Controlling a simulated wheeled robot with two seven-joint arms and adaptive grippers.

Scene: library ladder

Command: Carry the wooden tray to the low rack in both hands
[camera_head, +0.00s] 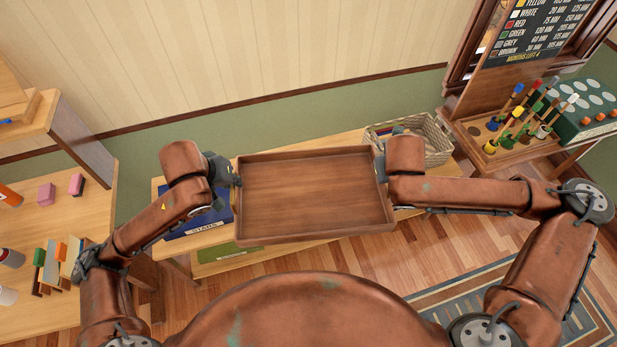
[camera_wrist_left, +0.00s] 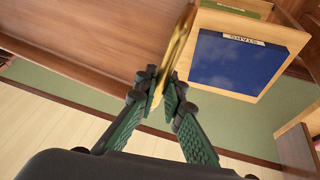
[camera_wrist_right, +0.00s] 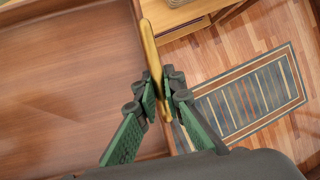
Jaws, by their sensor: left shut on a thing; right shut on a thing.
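The wooden tray (camera_head: 314,190) is brown, rectangular and empty, with low walls. In the head view it is held in front of me, over the low wooden rack (camera_head: 352,139), with its left end a little lower in the picture. My left gripper (camera_head: 233,182) is shut on the tray's left handle, a brass-coloured bar (camera_wrist_left: 180,45) in the left wrist view. My right gripper (camera_head: 382,168) is shut on the right handle, a like bar (camera_wrist_right: 152,55) in the right wrist view. Whether the tray touches the rack cannot be told.
On the rack are a blue STARS box (camera_head: 200,222) at left and a wicker basket (camera_head: 436,140) at right. A green item (camera_head: 222,251) lies on its lower level. Shelving (camera_head: 60,215) stands left; a table with coloured pegs (camera_head: 520,125) stands right. A striped rug (camera_head: 470,295) lies on the floor.

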